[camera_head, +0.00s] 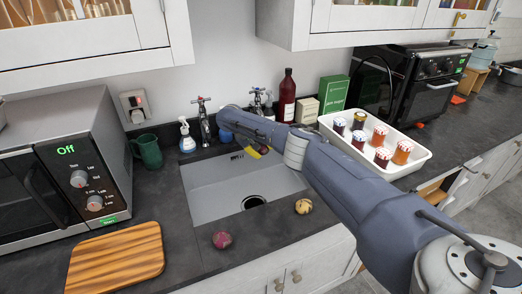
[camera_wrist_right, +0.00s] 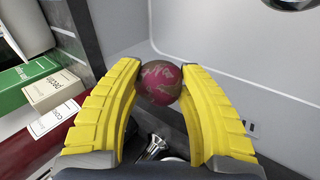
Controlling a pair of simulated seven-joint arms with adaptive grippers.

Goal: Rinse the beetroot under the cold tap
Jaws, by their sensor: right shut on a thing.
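My right gripper (camera_head: 257,151) is over the back of the grey sink (camera_head: 215,200). In the right wrist view its yellow fingers are shut on a round red-purple beetroot (camera_wrist_right: 160,83) with brownish patches. The arm mostly hides the beetroot in the head view. A chrome tap (camera_head: 204,122) stands behind the sink at the left, and another tap (camera_head: 258,102) stands to its right, partly behind my arm. Which one is cold is not clear. Chrome tap parts (camera_wrist_right: 152,147) show below the beetroot in the right wrist view. My left gripper is not in view.
A reddish round vegetable (camera_head: 221,240) and a yellowish one (camera_head: 303,206) lie on the front counter. A cutting board (camera_head: 115,257), microwave (camera_head: 60,165) and green mug (camera_head: 147,151) are at left. A white tray of jars (camera_head: 412,163) is right. Cabinets hang above.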

